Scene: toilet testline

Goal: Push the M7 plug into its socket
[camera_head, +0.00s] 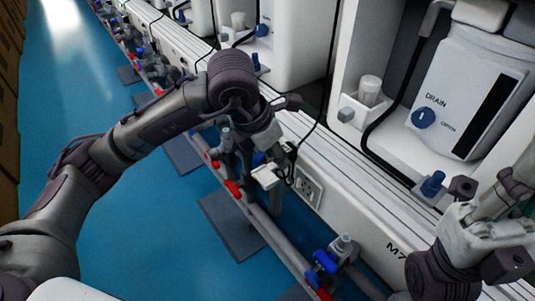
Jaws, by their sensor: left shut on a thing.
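My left gripper (278,165) hangs in front of the white bench panel and is shut on the plug (266,177), a small white block. A dark cable runs beside the gripper. The socket (308,187) is a white plate with dark holes on the panel front, just right of the plug. The plug appears apart from the socket. The label "M7" (395,250) is printed on the panel lower right. My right gripper (513,188) is at the right edge, partly cut off; its finger opening is unclear.
A pipe (268,232) with red and blue valves runs along the panel's foot. A white tank (465,90) marked "DRAIN" with a blue knob stands on the bench at right. A clear cup (369,90) stands in a white holder. The blue floor (90,110) is open at left.

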